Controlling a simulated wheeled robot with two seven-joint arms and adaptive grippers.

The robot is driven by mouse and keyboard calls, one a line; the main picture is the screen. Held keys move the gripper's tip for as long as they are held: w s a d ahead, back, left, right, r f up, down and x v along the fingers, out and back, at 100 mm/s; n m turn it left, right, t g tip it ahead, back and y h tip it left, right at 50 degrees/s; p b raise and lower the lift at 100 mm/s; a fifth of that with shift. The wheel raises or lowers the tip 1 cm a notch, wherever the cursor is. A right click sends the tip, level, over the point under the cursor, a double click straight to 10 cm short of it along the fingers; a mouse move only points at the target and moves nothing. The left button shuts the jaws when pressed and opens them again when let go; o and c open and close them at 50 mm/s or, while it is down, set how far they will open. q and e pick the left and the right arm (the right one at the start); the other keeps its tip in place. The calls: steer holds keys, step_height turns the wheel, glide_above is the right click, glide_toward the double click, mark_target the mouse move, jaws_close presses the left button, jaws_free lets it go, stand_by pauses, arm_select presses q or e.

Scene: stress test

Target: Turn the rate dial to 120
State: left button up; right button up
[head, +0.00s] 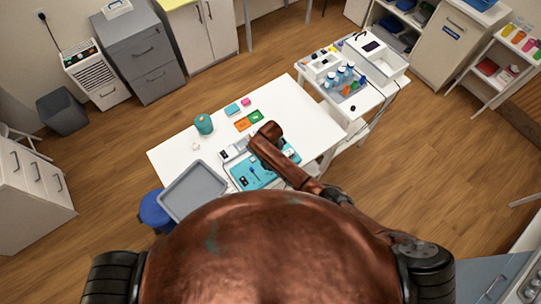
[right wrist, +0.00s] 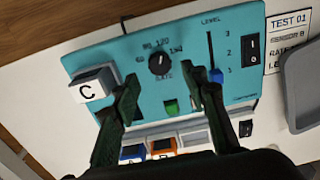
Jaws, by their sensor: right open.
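The teal control panel (right wrist: 120,55) fills most of the right wrist view; it also lies on the white table in the head view (head: 245,174), partly under my right arm. The black rate dial (right wrist: 159,63) sits near its upper middle, with 60, 90, 120 and a partly readable higher number around it. A small pale mark shows on the dial, but I cannot tell exactly which number it points at. My right gripper (right wrist: 163,86) is open and empty, its fingertips on either side just below the dial, apparently apart from it. My left gripper is not in view.
A grey tray (head: 166,204) and teal canister (head: 204,124) stand on the table.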

step_height(320, 180, up, 7)
steer(key=shift+r, duration=0.15)
stand_by(0.6)
